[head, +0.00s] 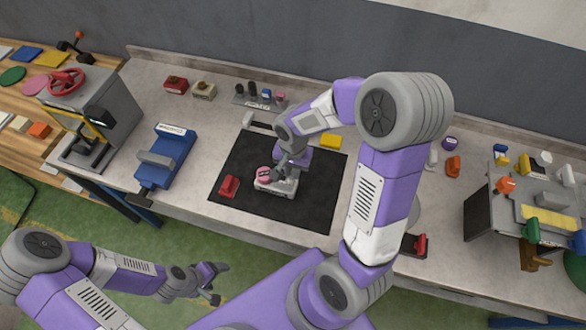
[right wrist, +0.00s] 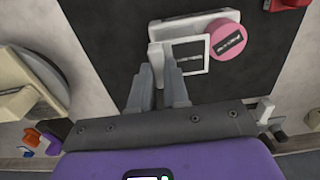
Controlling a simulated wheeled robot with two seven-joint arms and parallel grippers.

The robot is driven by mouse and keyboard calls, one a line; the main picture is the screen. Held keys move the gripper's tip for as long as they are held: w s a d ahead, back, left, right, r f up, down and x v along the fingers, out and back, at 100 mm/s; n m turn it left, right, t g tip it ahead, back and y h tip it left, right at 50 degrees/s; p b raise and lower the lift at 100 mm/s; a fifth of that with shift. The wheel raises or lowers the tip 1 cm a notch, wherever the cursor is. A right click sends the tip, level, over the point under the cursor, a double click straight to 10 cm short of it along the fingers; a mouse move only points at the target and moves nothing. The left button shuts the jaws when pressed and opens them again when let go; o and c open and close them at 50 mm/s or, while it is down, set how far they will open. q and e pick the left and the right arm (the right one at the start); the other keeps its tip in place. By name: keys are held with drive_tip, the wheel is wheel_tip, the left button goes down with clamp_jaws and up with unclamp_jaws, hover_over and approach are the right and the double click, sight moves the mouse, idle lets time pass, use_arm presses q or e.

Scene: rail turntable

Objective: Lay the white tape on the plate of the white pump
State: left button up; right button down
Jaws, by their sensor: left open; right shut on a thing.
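The white pump (head: 275,188) stands on the black mat, with a round pink part (head: 265,176) at its left. In the right wrist view the pump body (right wrist: 190,20) lies behind the fingertips, beside the pink disc (right wrist: 228,40). My right gripper (head: 286,170) is down over the pump. Its fingers (right wrist: 160,75) are shut at the edge of a white square outline (right wrist: 207,55), which looks like the white tape. The outline overlaps the pump; I cannot tell whether it touches the plate. My left gripper (head: 218,283) is open and empty above the floor, off the bench's front edge.
A red block (head: 229,187) sits on the black mat (head: 240,160) left of the pump; a yellow block (head: 331,141) is at its back right. A blue vise (head: 167,155) stands left of the mat. A small rack (head: 258,98) is behind. The mat's right part is clear.

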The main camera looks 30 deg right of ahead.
drive_tip(key=shift+f+b, duration=1.95)
drive_tip(key=shift+f, duration=0.3)
drive_tip(key=shift+f+b, duration=0.25)
drive_tip(key=shift+b, duration=0.15)
drive_tip(key=c, duration=1)
unclamp_jaws()
drive_tip(key=shift+c, duration=0.2)
drive_tip(key=shift+r+p, duration=0.75)
drive_tip(key=shift+r, duration=3.05)
